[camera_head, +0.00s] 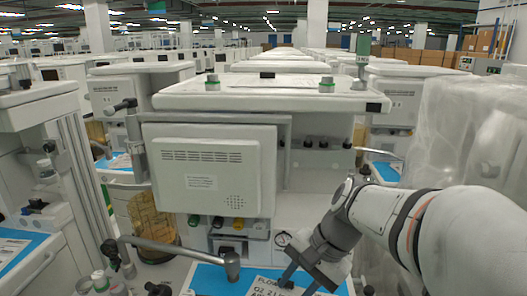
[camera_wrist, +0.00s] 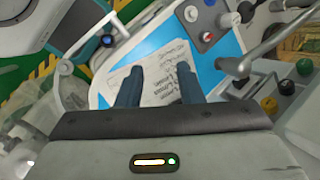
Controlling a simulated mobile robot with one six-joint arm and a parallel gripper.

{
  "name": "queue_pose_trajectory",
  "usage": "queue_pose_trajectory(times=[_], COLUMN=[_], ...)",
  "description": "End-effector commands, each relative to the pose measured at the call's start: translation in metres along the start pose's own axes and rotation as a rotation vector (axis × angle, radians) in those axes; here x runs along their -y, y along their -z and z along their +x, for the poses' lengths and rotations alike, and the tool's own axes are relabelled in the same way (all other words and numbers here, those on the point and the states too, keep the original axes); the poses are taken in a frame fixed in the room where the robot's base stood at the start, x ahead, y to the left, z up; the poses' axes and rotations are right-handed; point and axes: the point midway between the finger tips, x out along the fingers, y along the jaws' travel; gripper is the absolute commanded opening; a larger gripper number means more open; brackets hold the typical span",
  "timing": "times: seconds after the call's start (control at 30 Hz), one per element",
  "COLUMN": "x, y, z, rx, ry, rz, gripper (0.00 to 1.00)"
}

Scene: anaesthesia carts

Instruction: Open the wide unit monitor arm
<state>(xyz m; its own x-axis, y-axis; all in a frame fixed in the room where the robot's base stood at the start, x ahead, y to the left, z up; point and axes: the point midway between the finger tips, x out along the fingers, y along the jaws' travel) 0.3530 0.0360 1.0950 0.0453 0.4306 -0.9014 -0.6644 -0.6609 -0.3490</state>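The wide anaesthesia unit stands in front of me with its long white top (camera_head: 270,92). A pale monitor panel (camera_head: 208,172) with vent slots and a label hangs on its front left, lying close along the unit's face. A grey post with a joint (camera_head: 137,150) stands at the panel's left edge and looks like its arm mount; the arm behind the panel is hidden. My gripper (camera_head: 308,284) is low and right of the panel, apart from it. In the wrist view my gripper (camera_wrist: 159,84) has two dark fingers spread apart, with nothing held, above a printed sheet.
A grey bent tube (camera_head: 178,246) spans below the panel, over the blue work surface (camera_head: 208,278). A gauge (camera_head: 283,239) and knobs sit under the unit. Another cart (camera_head: 40,180) stands close on the left. A plastic-wrapped item (camera_head: 465,135) stands on the right.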

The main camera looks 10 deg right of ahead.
Motion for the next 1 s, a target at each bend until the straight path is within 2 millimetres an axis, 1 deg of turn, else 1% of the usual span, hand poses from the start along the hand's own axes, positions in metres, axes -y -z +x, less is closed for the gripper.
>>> queue_pose_trajectory(times=[0.03,0.17,0.2,0.27,0.3,0.43,0.5,0.6,0.7,0.8,0.87,1.0], x=[0.015,0.052,0.062,0.077,0.086,0.107,0.113,0.116,0.115,0.116,0.119,0.136], y=[0.007,0.026,0.034,0.048,0.058,0.094,0.112,0.134,0.148,0.155,0.155,0.149], z=[-0.011,-0.038,-0.048,-0.064,-0.076,-0.118,-0.139,-0.165,-0.181,-0.19,-0.19,-0.184], rx=[0.059,0.227,0.282,0.368,0.425,0.611,0.701,0.805,0.875,0.912,0.921,0.924], ry=[0.056,0.213,0.262,0.335,0.384,0.536,0.606,0.685,0.737,0.763,0.768,0.767], rz=[0.113,0.384,0.46,0.568,0.634,0.811,0.879,0.942,0.976,0.99,0.992,0.992], gripper=[0.33,0.33,0.33,0.33,0.33,0.33,0.33,0.33,0.33,0.33,0.33,0.33])
